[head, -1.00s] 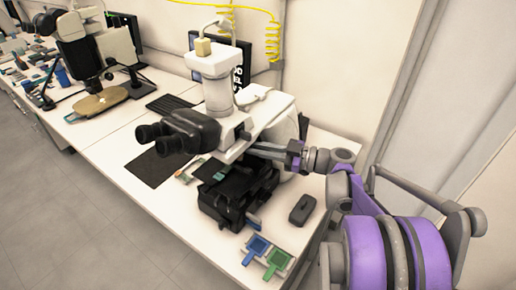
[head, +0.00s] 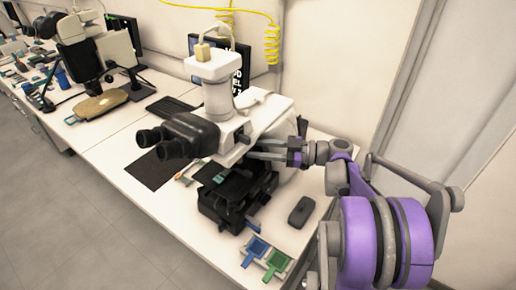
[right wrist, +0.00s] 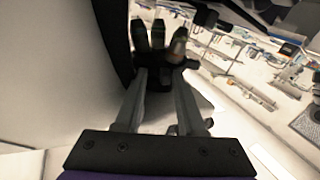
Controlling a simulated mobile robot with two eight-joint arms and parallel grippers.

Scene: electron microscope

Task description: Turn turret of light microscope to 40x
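The light microscope (head: 212,68) is white with black eyepieces (head: 160,145) and a black stage (head: 232,196), and stands on the bench in the head view. My right gripper (head: 256,149) reaches in from the right under its head, above the stage. The turret is hidden in the head view, and magnification marks are not readable. My left gripper is not in view.
A blue slide holder (head: 256,250) and a green one (head: 277,262) lie at the front bench edge. A dark grey box (head: 300,211) lies right of the stage. Another microscope (head: 80,45) stands farther left. The wall is close behind.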

